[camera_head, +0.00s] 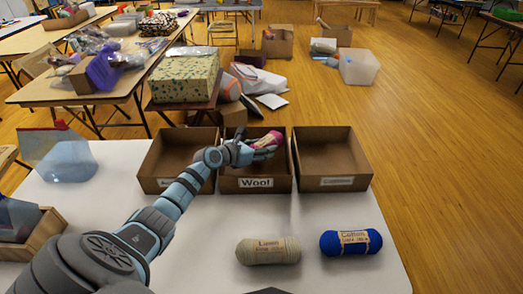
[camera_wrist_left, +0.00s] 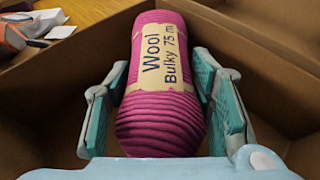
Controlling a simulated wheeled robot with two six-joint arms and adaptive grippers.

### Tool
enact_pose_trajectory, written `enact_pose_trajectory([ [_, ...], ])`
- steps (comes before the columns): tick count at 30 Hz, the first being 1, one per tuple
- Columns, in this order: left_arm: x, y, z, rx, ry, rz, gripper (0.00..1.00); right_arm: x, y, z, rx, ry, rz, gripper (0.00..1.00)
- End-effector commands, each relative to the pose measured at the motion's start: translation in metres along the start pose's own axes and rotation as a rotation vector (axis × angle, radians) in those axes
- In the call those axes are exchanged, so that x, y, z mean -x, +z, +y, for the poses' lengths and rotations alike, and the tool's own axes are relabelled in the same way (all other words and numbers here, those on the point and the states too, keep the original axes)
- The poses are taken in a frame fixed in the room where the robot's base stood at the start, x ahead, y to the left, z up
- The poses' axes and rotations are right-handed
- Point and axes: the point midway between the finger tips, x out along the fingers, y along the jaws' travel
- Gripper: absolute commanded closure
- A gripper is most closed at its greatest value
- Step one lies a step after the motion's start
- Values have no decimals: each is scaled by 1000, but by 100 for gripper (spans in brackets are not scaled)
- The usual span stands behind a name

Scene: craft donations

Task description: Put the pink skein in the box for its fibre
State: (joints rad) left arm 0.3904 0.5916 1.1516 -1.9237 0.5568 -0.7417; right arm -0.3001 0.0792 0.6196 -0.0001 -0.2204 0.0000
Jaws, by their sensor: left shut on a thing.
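The pink skein (camera_head: 267,145) is held over the middle cardboard box (camera_head: 281,184), whose front label reads "Wool". In the left wrist view the skein (camera_wrist_left: 159,120) carries a tan band reading "Wool Bulky 75 m". My left gripper (camera_head: 254,150) is shut on the skein, with a finger on each side of it in the left wrist view (camera_wrist_left: 162,95). Box walls show around the skein there. A left box (camera_head: 162,184) has a label partly hidden by my arm. A right box (camera_head: 345,183) has a label too small to read surely. My right gripper is not visible.
A beige skein (camera_head: 268,252) labelled "Linen" and a blue skein (camera_head: 350,243) labelled "Cotton" lie at the table's front. A clear bluish container (camera_head: 62,155) and a wooden tray (camera_head: 35,240) stand at the left. The white table (camera_head: 315,215) is clear between boxes and skeins.

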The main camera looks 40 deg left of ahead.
Motion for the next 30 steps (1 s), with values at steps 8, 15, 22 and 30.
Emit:
enact_pose_trajectory([
  [8,-2,-6,0,0,0,0,78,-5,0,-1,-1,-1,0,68],
  [15,-4,-11,0,-1,0,0,78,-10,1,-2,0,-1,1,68],
  [22,-4,-10,0,0,0,0,31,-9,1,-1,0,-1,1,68],
  [30,-4,-9,0,0,0,0,31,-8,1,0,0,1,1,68],
])
